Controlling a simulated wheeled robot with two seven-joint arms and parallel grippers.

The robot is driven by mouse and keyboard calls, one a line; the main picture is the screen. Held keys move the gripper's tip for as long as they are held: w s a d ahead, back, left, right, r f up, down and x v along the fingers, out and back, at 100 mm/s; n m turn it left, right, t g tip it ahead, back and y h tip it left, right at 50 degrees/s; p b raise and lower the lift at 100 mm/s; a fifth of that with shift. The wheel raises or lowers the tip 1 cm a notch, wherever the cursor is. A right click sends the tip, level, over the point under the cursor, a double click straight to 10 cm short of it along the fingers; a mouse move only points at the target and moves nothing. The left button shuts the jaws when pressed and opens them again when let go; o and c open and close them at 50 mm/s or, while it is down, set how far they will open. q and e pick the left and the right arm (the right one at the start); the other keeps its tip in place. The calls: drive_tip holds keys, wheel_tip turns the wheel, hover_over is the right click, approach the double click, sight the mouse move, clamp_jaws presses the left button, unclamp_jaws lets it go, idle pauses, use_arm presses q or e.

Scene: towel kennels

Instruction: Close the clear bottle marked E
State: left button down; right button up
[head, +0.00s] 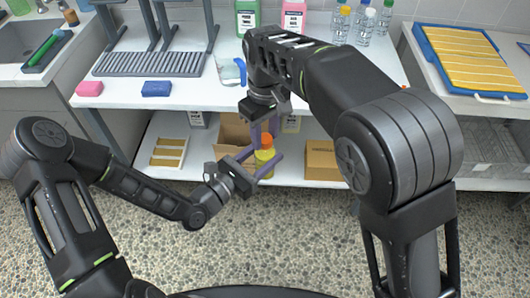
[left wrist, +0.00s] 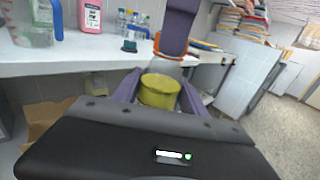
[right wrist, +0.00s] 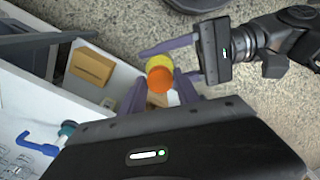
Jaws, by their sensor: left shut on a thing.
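A yellow bottle (head: 264,162) with an orange cap (head: 267,141) stands upright in front of the white bench. My left gripper (head: 262,165) is shut around its body, seen close up in the left wrist view (left wrist: 160,92). My right gripper (head: 265,128) points down from above, its fingers apart on either side of the orange cap (right wrist: 160,79). Whether they touch the cap, and how far down it sits, I cannot tell. Several clear bottles (head: 366,25) with coloured caps stand at the back of the bench. No letter E is readable on any bottle.
The white bench (head: 200,96) carries a grey rack (head: 150,65), pink (head: 89,88) and blue (head: 156,88) sponges, a jug (head: 230,72), and green and pink containers (head: 293,18). Below, a lower shelf holds a cardboard box (head: 321,160). A blue tray (head: 470,60) lies right.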

drive_tip(key=o, duration=0.4)
drive_tip(key=shift+r, duration=0.1)
wheel_tip(320, 180, up, 7)
drive_tip(key=shift+r, duration=0.2)
idle(0.3)
